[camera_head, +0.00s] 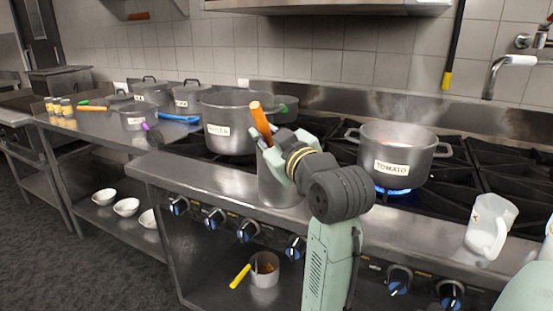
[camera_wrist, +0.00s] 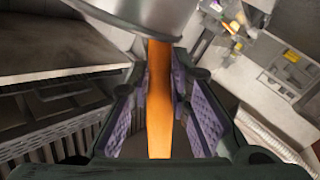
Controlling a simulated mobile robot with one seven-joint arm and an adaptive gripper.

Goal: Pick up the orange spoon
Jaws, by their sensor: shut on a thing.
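The orange spoon (camera_head: 261,121) shows as an orange handle standing up at a slight tilt above a metal container (camera_head: 272,190) at the front of the stove. In the wrist view the orange handle (camera_wrist: 160,100) runs between my two finger pads towards a grey rounded metal wall (camera_wrist: 140,14) at the top. My gripper (camera_head: 272,150) is at the container's mouth, shut on the handle. The spoon's lower end is hidden.
A large pot (camera_head: 228,130) stands behind my gripper. A pot labelled TOMATO (camera_head: 398,155) sits over a lit blue flame to the right. A pale jug (camera_head: 490,226) stands at the right front. A small pan with a yellow handle (camera_head: 264,270) is on the shelf below.

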